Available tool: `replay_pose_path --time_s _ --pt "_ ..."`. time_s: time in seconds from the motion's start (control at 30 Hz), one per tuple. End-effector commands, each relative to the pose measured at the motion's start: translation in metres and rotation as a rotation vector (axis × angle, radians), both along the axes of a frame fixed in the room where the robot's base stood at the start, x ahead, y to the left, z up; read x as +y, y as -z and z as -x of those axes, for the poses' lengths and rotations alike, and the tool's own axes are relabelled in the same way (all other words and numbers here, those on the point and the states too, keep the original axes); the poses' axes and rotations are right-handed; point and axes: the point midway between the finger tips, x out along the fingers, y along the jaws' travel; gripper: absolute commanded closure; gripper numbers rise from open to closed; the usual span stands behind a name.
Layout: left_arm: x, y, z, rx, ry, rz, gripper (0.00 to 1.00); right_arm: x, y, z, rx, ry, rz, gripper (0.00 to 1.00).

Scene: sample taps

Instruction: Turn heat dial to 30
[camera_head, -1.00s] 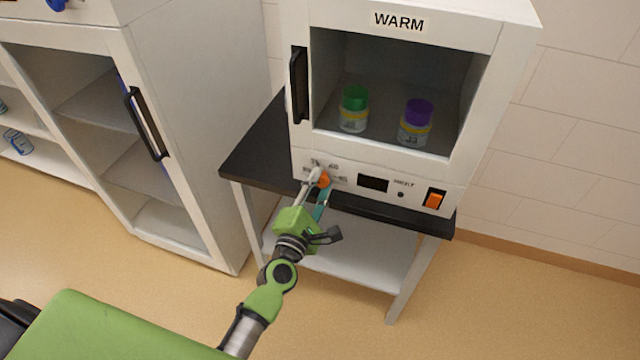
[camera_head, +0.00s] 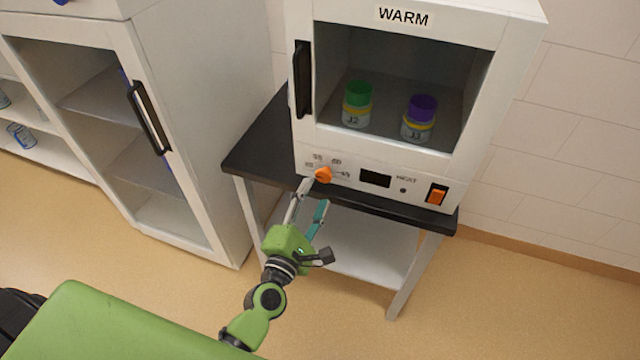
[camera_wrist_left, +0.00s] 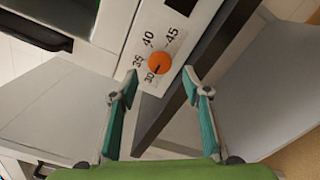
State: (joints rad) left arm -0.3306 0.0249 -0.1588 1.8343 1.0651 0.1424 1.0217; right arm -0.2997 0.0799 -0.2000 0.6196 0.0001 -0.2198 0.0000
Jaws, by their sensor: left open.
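The orange heat dial (camera_head: 323,175) is on the front panel of the white WARM cabinet (camera_head: 385,184), below its chamber. In the left wrist view the dial (camera_wrist_left: 158,62) has labels 30, 35, 40 and 45 around it. A dark mark on the dial appears to face the 30 label. My left gripper (camera_head: 314,194) is open and empty, in front of and below the dial, apart from it. In the left wrist view its two teal fingers (camera_wrist_left: 160,84) are spread, with the dial ahead between their tips. My right gripper is not in view.
The cabinet stands on a black-topped table (camera_head: 258,150). Its chamber holds a green-capped jar (camera_head: 357,105) and a purple-capped jar (camera_head: 419,120). An orange switch (camera_head: 437,195) and a dark display (camera_head: 375,178) sit right of the dial. A white cupboard (camera_head: 205,120) stands at left.

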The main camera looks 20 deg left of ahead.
Motion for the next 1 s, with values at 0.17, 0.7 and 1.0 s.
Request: replay_pose_path --time_s 0.17,0.7,1.0 --pt "0.001 0.001 0.035 0.003 0.002 -0.001 0.56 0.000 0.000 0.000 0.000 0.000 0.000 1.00" --pt "0.002 0.000 0.059 -0.001 0.001 0.000 0.56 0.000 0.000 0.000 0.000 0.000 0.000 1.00" --pt "0.002 0.001 0.058 0.002 0.001 -0.003 0.56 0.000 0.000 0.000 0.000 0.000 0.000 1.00"
